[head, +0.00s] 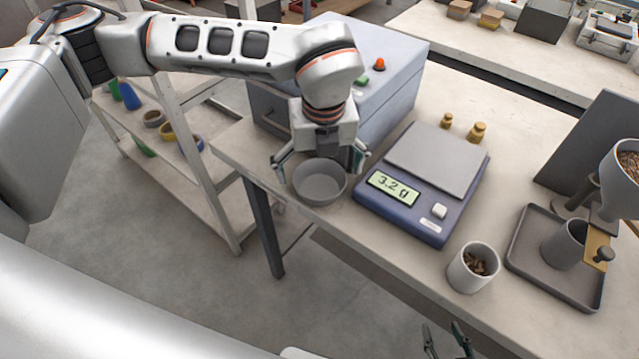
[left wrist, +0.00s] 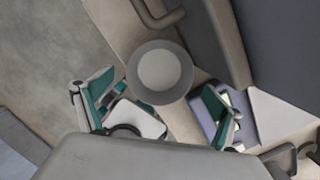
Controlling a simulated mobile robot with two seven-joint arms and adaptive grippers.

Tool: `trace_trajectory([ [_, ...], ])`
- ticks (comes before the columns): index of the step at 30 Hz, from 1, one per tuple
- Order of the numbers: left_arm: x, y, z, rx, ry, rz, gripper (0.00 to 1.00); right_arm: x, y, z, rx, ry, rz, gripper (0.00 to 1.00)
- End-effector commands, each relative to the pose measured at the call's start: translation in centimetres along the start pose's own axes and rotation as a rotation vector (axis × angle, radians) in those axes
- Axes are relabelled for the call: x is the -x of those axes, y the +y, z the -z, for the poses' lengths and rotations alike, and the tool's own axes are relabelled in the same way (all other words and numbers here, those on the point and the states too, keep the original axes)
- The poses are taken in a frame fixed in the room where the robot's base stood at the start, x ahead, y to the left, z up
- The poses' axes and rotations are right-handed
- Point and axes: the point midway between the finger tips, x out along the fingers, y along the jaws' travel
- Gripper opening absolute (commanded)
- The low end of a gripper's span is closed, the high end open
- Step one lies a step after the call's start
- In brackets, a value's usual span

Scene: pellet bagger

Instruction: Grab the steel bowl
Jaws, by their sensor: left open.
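The steel bowl (head: 320,183) is grey, round and empty. It sits upright at the front left edge of the table, left of the scale. My left gripper (head: 319,164) points down at it with its fingers spread to either side of the bowl's far part. In the left wrist view the bowl (left wrist: 160,74) lies above and between the two open green-padded fingers of the gripper (left wrist: 157,104); I see no clear contact. My right gripper (head: 446,340) shows partly at the bottom edge, fingers apart and empty, in front of the table.
A blue scale (head: 400,225) reading 3.2 g stands close right of the bowl. A grey-blue machine box (head: 395,95) stands behind. Brass weights (head: 476,132), a cup of pellets (head: 473,267) and a tray (head: 525,235) under a hopper are farther right. A shelf (head: 205,185) stands left.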

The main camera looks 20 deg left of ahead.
Motion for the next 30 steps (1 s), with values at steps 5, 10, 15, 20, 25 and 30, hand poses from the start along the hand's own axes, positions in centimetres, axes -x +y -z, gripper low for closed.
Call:
trace_trajectory([
  [5, -2.7, 0.1, -0.1, 0.000, 0.003, -0.001, 0.94, 0.0, 0.0, 0.0, -0.002, 0.000, 0.001, 0.40],
  [10, -3.5, 0.0, -0.1, 0.000, 0.000, 0.001, 0.94, 0.0, -0.1, -0.1, -0.002, -0.003, 0.001, 0.40],
  [15, -3.5, 0.0, -0.1, -0.001, 0.000, 0.001, 0.84, 0.0, 0.0, -0.2, -0.002, -0.003, 0.001, 0.40],
  [20, -3.5, 0.0, -0.1, -0.001, 0.001, 0.001, 0.52, 0.0, 0.0, -0.1, -0.002, -0.002, 0.001, 0.40],
  [25, -3.5, 0.0, -0.1, -0.001, 0.001, 0.001, 0.52, -0.1, 0.0, -0.1, -0.001, -0.001, 0.001, 0.40],
  [30, -3.3, 0.0, -0.1, -0.001, 0.000, 0.001, 0.52, 0.0, 0.0, 0.1, -0.001, 0.002, 0.000, 0.40],
])
